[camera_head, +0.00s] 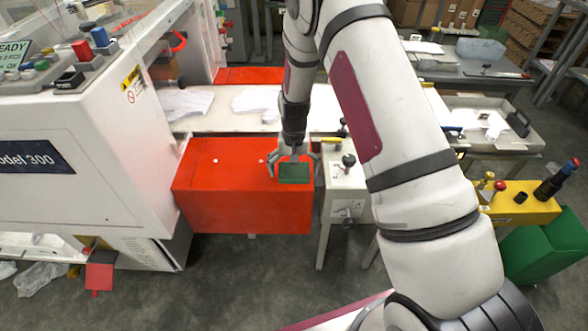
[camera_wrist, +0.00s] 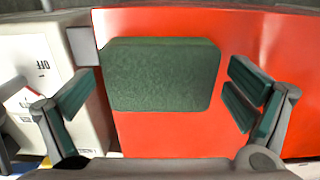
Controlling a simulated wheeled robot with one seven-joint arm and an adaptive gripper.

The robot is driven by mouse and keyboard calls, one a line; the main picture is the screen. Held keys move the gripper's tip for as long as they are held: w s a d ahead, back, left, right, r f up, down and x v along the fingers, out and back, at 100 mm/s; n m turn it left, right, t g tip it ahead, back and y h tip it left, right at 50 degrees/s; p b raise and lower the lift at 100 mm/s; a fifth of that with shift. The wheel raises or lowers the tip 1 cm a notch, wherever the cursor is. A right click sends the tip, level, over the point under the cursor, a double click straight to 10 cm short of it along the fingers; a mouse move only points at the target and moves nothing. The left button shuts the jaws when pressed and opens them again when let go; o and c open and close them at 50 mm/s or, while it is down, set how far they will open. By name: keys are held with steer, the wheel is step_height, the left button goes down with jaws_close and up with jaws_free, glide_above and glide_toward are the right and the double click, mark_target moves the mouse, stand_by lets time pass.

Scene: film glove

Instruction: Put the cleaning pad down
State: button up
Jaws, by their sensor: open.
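The cleaning pad (camera_head: 294,173) is a dark green rounded rectangle on the red box (camera_head: 225,190), near the right end of its top. In the wrist view the pad (camera_wrist: 160,75) lies flat against the red surface (camera_wrist: 180,135). My gripper (camera_head: 293,163) is at the pad, pointing down. In the wrist view my gripper (camera_wrist: 155,105) is open, with one finger on each side of the pad and a visible gap on both sides. Neither finger appears to touch the pad.
A white machine (camera_head: 80,150) stands left of the red box. A white stand (camera_head: 345,180) with a black knob is close on the right. A white conveyor (camera_head: 225,122) with gloves runs behind. A yellow block (camera_head: 520,205) and a green bin (camera_head: 548,245) stand farther right.

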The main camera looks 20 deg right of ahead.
step_height(320, 180, up, 12)
step_height(320, 180, up, 10)
steer(key=t, duration=0.1)
glide_above(294, 169)
steer(key=s, duration=0.4)
steer(key=s+r+n+t, duration=0.1)
steer(key=s+r+n, duration=0.1)
steer(key=s+r, duration=0.8)
steer(key=s+r+t, duration=0.1)
steer(key=s+r, duration=0.1)
steer(key=s, duration=0.7)
steer(key=s+r+n+t, duration=0.1)
steer(key=s+r, duration=0.1)
steer(key=s, duration=0.7)
steer(key=shift+s+d+r+n+b, duration=0.15)
steer(key=shift+d+r+n+b, duration=0.05)
steer(key=shift+n+b, duration=0.15)
